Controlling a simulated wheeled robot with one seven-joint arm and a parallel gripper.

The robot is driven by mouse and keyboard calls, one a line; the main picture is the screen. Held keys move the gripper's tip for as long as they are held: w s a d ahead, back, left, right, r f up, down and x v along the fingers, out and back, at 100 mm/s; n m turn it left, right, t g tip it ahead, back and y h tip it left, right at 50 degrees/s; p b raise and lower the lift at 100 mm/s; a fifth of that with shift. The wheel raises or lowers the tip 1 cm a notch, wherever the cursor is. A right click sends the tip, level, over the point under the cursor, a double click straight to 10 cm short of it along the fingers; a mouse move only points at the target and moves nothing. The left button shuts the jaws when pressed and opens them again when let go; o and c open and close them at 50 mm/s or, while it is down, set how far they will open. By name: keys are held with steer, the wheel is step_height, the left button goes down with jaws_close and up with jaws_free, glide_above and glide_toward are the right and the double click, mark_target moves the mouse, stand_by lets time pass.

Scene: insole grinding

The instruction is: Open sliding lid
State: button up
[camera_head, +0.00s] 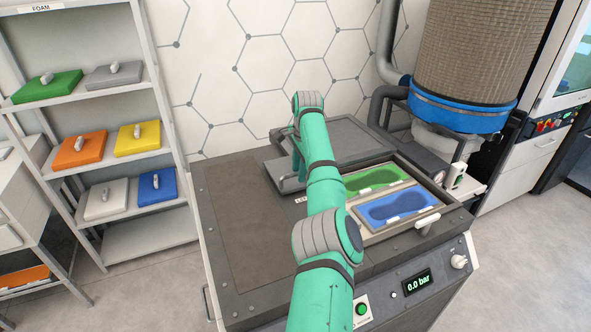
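The grey sliding lid (352,137) lies on top of the grinding machine (215,190), toward the back, with its left end beside my arm. To its right and front, an open recess shows a green block with an insole shape (375,178) and a blue block with an insole shape (397,206). My green arm reaches up from the bottom and bends down over the lid's left end. My gripper (298,163) is there, mostly hidden behind my arm. Its fingers cannot be made out, and I cannot tell whether it touches the lid.
A shelf (120,83) with several coloured foam blocks stands at the left. A large filter cylinder (485,50) with hoses stands at the back right. The machine's front has a 0.0 bar display (419,283), a knob and a green button. The machine's left top is clear.

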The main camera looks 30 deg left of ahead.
steer(key=shift+s+a+r, duration=0.15)
steer(key=shift+a+r, duration=0.15)
steer(key=shift+a, duration=0.05)
step_height(320, 180, up, 10)
steer(key=s+d, duration=0.1)
steer(key=d, duration=0.1)
steer(key=shift+f, duration=0.1)
